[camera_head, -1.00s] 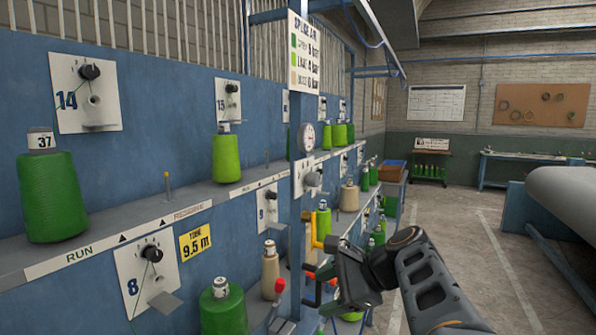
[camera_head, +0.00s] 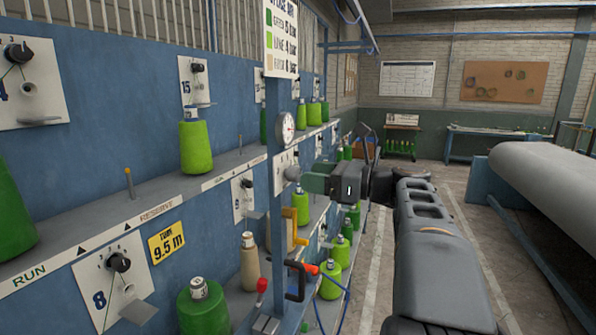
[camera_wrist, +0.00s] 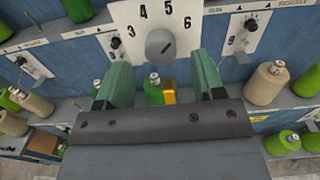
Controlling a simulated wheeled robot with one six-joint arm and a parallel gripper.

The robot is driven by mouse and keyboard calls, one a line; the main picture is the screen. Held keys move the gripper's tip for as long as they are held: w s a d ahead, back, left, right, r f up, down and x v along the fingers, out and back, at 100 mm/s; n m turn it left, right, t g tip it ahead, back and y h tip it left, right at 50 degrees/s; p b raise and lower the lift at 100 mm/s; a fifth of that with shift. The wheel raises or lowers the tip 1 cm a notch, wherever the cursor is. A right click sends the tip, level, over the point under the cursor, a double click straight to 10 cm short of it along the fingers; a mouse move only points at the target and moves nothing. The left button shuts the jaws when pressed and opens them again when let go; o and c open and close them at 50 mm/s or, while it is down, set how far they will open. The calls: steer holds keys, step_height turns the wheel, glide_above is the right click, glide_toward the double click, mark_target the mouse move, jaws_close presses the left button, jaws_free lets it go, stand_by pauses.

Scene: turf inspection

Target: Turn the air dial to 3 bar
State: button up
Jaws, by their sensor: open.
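The air dial is a round grey knob (camera_wrist: 160,43) on a white plate (camera_wrist: 130,22) numbered 3 to 6. A short dark mark on the knob slants to the upper right, roughly toward 5 to 6; its exact setting is hard to read. In the head view the knob (camera_head: 292,173) sits on the blue post, below a round pressure gauge (camera_head: 287,127). My gripper (camera_wrist: 163,75) is open, its two green fingers apart and empty, with the knob just beyond and between their tips. It shows in the head view (camera_head: 306,181) right beside the knob.
A sign (camera_head: 282,38) hangs above the gauge on the post. Below are a yellow handle (camera_head: 291,228), a black-and-red hook-like handle (camera_head: 295,280) and a blue hose. Shelves with green and beige yarn cones line the left.

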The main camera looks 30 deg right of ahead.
mark_target(297, 174)
steer(key=shift+p+x, duration=0.3)
steer(key=shift+x, duration=1.85)
steer(key=c, duration=0.9)
